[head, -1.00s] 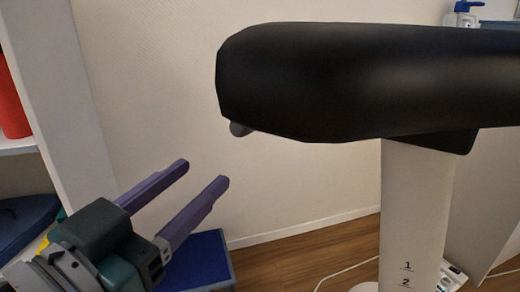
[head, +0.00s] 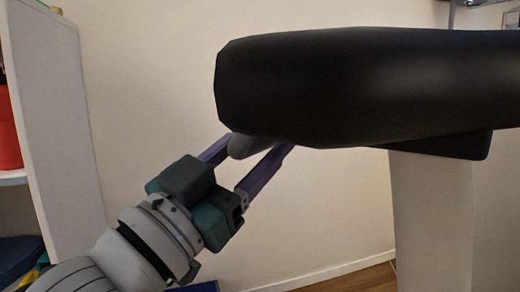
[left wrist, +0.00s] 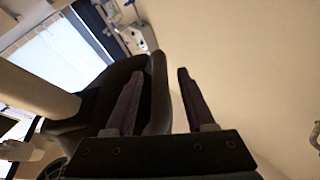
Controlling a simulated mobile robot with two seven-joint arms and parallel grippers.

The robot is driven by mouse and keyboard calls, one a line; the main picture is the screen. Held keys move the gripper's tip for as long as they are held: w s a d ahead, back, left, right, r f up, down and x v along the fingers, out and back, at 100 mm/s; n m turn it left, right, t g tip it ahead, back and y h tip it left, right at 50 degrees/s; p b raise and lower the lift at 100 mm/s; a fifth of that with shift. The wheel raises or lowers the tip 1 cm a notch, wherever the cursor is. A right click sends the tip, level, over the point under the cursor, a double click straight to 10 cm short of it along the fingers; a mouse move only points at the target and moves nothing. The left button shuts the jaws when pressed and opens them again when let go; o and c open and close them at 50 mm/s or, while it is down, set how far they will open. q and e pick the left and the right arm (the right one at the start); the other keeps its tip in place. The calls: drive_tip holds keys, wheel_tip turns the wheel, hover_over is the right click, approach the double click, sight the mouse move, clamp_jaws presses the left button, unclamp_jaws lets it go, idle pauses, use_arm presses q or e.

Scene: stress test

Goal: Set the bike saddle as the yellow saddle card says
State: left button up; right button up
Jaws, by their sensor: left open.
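The black saddle (head: 370,85) spans the upper right of the head view on a pale post (head: 430,215). A small grey lever-like part (head: 243,146) sticks out under the saddle's left end. My left gripper (head: 256,147) is open just below it, with its purple fingers on either side of the part. In the left wrist view, the saddle's dark underside (left wrist: 85,105) and the pale post (left wrist: 35,92) lie to the left. A dark grey part (left wrist: 159,90) shows between the fingers there. Contact cannot be told. No yellow card and no right gripper are in view.
A white shelf unit (head: 62,140) stands at the left, with a red object (head: 8,125) and a dark blue item (head: 18,258) on it. A plain wall (head: 150,80) is behind. A strip of wooden floor (head: 365,280) shows at the bottom.

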use_arm(q)
drive_tip(key=shift+w+d+r, duration=0.1)
drive_tip(key=shift+w+d, duration=0.05)
drive_tip(key=shift+c, duration=0.3)
clamp_jaws()
idle(1.1)
